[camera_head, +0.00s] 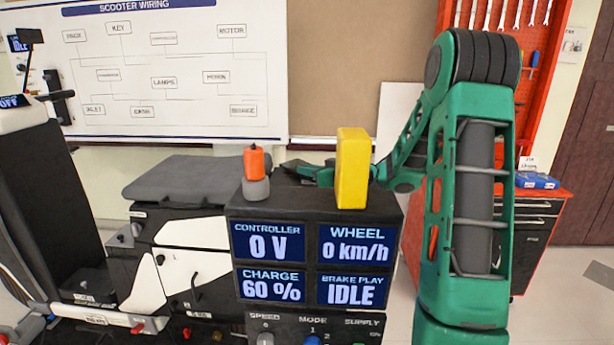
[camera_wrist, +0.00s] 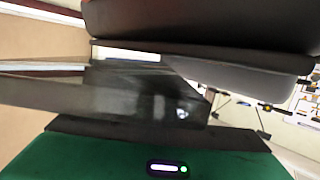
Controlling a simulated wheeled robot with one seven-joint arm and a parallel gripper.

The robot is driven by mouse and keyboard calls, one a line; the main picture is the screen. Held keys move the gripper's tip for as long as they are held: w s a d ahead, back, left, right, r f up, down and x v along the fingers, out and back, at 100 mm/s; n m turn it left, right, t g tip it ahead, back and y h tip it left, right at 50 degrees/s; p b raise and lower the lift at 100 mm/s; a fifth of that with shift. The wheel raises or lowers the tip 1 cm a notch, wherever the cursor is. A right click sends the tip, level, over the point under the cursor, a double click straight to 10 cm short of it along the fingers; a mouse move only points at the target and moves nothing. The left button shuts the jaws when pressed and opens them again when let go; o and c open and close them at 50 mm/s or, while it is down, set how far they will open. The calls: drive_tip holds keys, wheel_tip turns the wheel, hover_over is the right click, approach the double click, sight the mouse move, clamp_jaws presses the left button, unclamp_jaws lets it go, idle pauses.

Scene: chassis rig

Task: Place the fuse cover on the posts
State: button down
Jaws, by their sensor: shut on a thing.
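My gripper (camera_head: 298,171) reaches left behind the display box, beside the grey scooter seat. It is partly hidden by the yellow block and the box top. In the wrist view my green gripper body fills the bottom, and a dark, glossy piece (camera_wrist: 145,92) stands out from its black front bar. I take this piece for the fuse cover held in the jaws, but it is blurred, and I cannot separate cover from fingers clearly. I cannot make out the posts in either view.
The scooter seat (camera_head: 185,180) lies left of my gripper. The display box (camera_head: 312,215) stands in front, with a yellow block (camera_head: 352,168) and an orange-and-grey knob (camera_head: 255,172) on top. A red tool cabinet (camera_head: 545,225) stands at the right.

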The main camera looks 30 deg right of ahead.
drive_tip(key=shift+f, duration=0.55)
drive_tip(key=c, duration=1.8)
unclamp_jaws()
